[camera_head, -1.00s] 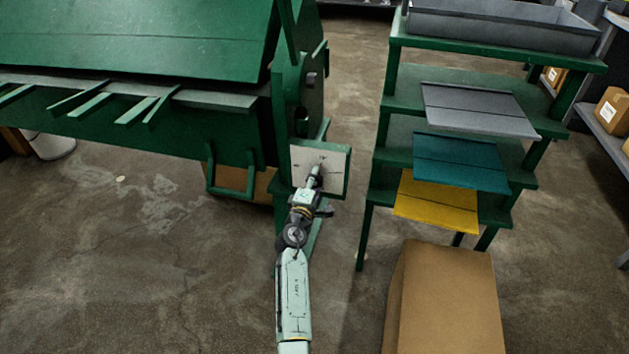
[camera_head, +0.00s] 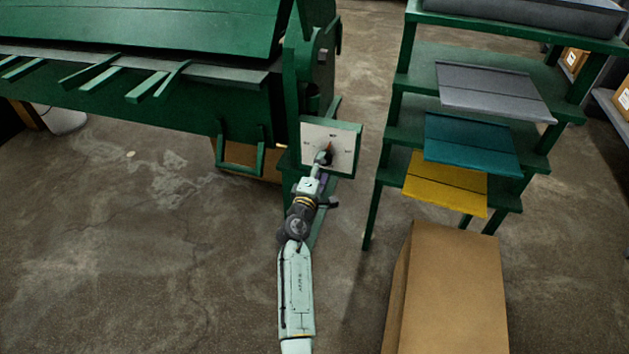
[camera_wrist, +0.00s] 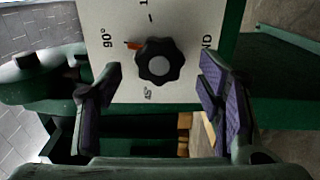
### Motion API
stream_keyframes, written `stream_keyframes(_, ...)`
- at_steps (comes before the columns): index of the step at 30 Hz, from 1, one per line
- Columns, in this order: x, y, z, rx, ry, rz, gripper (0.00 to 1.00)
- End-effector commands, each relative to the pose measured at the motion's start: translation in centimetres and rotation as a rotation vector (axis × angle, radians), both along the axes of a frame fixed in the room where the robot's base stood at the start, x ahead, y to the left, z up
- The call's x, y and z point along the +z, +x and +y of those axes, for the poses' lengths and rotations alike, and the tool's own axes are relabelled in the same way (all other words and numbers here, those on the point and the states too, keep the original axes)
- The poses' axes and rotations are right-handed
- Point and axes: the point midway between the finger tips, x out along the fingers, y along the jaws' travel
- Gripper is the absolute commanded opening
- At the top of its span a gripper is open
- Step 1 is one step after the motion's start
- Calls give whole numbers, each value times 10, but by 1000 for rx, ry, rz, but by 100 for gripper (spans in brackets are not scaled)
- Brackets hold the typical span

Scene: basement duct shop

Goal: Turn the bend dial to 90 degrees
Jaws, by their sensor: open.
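The bend dial (camera_wrist: 158,62) is a black lobed knob on a white plate (camera_wrist: 185,25) with printed labels. Its orange pointer (camera_wrist: 133,45) points toward the 90° label (camera_wrist: 106,40), at the left in the wrist view; I cannot tell whether it lines up exactly. In the head view the plate (camera_head: 349,141) sits on the green machine's end, with the orange pointer directed upward. My gripper (camera_wrist: 160,72) is open, its purple-padded fingers on either side of the knob with gaps visible. In the head view my gripper (camera_head: 323,164) covers part of the dial.
The green machine (camera_head: 140,100) fills the upper left. A green stepped rack (camera_head: 400,125) with grey, teal and yellow sheets stands to the right. A cardboard box (camera_head: 455,290) stands in front of it.

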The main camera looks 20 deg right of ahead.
Motion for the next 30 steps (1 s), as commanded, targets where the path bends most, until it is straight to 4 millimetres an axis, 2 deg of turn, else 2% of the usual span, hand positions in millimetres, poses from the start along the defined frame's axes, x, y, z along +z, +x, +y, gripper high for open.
stream_keyframes(1, -1, -11, 7, 1, 1, 2, 61)
stream_keyframes(6, -1, -39, 27, 2, 1, 1, 61)
stream_keyframes(12, 0, -58, 40, 0, 0, 1, 61)
stream_keyframes(30, 1, -61, 43, 2, 1, -3, 61)
